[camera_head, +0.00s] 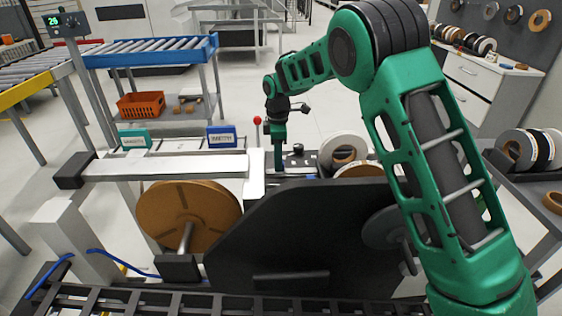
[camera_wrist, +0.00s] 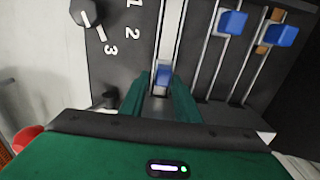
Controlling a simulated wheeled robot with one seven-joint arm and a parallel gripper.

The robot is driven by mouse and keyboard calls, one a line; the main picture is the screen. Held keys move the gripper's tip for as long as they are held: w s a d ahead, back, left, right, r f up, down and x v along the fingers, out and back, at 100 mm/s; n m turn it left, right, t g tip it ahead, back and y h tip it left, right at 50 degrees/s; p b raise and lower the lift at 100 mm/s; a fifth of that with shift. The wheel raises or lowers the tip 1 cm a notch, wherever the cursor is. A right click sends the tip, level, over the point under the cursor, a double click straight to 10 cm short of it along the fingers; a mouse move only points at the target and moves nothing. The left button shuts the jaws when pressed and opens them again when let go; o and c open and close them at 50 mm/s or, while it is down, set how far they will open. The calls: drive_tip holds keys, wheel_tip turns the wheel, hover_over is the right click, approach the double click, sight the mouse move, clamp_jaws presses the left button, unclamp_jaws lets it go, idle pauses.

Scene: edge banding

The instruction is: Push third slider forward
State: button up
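In the wrist view, a dark control panel (camera_wrist: 203,55) carries several light slots with blue slider knobs. The leftmost knob in view (camera_wrist: 164,74) sits between the two fingers of my gripper (camera_wrist: 162,92), lower in the picture than the others. The middle knob (camera_wrist: 233,22) and the rightmost knob (camera_wrist: 283,34) stand clear to the right, near the top. The fingers are apart on either side of the leftmost knob; firm contact cannot be made out. In the head view, my gripper (camera_head: 278,152) points down at the machine, and the sliders are too small to tell.
A rotary knob (camera_wrist: 86,13) with printed numbers is left of the slots. A red ball-topped lever (camera_head: 257,121) stands left of my gripper in the head view. Tape rolls (camera_head: 341,150) are just right of it. A large black plate (camera_head: 300,235) fills the foreground.

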drive_tip(key=shift+o, duration=0.4)
drive_tip(key=shift+s, duration=0.1)
wheel_tip(320, 180, up, 11)
drive_tip(key=shift+f, duration=0.15)
idle(0.4)
